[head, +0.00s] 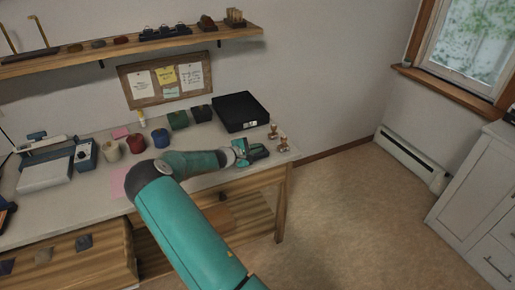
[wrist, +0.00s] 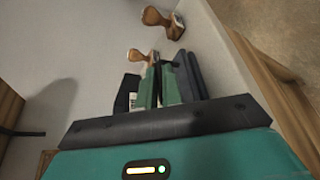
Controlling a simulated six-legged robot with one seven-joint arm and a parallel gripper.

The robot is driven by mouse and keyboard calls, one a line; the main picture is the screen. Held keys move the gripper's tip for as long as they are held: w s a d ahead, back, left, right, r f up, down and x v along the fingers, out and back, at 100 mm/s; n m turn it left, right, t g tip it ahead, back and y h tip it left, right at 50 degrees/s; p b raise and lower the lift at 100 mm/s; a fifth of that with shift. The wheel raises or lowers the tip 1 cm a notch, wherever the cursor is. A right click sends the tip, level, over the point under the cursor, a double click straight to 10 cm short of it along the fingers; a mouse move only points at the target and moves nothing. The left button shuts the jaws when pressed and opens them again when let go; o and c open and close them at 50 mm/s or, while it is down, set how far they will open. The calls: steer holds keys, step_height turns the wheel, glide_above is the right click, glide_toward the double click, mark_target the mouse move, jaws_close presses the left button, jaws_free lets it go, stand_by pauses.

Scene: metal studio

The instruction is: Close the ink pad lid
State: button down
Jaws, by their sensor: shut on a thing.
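The green ink pad (head: 258,152) is at the right front of the workbench, at my gripper (head: 243,153). In the wrist view the ink pad (wrist: 149,90) shows as upright green panels between the dark fingers of my gripper (wrist: 160,80). My gripper is shut on the ink pad. The panels stand close together with a narrow dark gap. I cannot tell which panel is the lid or how far it is open. The fingers hide much of the pad.
Two wooden-handled stamps (head: 278,137) stand just beyond the pad, near the right edge of the workbench (head: 215,178). A black tray (head: 240,111) lies behind. Dark boxes (head: 190,115) and colored jars (head: 136,143) stand to the left. Open floor lies to the right.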

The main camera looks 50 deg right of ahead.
steer(key=shift+s+a+f+m, duration=0.15)
steer(key=shift+f+m, duration=0.1)
steer(key=shift+m, duration=0.15)
steer(key=c, duration=1.8)
jaws_free()
steer(key=shift+f, duration=0.1)
steer(key=v, duration=1.3)
steer(key=shift+a, duration=0.4)
